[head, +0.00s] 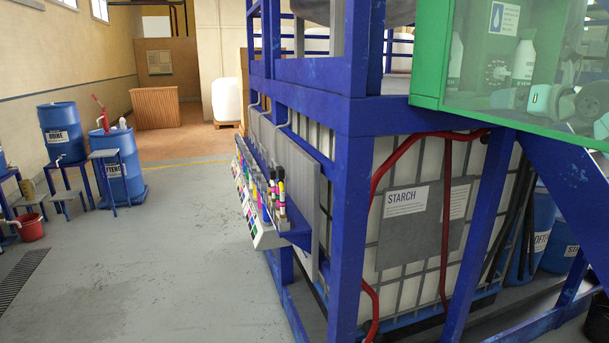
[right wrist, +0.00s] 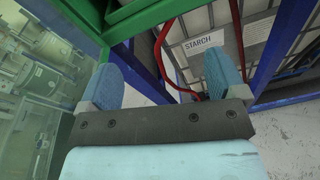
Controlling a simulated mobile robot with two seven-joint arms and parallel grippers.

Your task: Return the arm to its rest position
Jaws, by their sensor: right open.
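My right gripper (right wrist: 165,75) shows in the right wrist view. Its two blue finger pads stand wide apart, with nothing held between them. Beyond the gap are blue frame bars, a red hose (right wrist: 164,50) and the tank with the STARCH sign (right wrist: 198,43). A glazed green-framed cabinet lies close on the left of this view. In the head view I cannot clearly make out the right gripper against the clutter at the right edge. My left gripper is in neither view.
In the head view, the green cabinet (head: 429,55) juts out at upper right beside the blue frame (head: 352,200). A rack of coloured bottles (head: 268,205) hangs on the frame. Blue drums (head: 62,133) stand at left. The grey floor (head: 160,270) between is clear.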

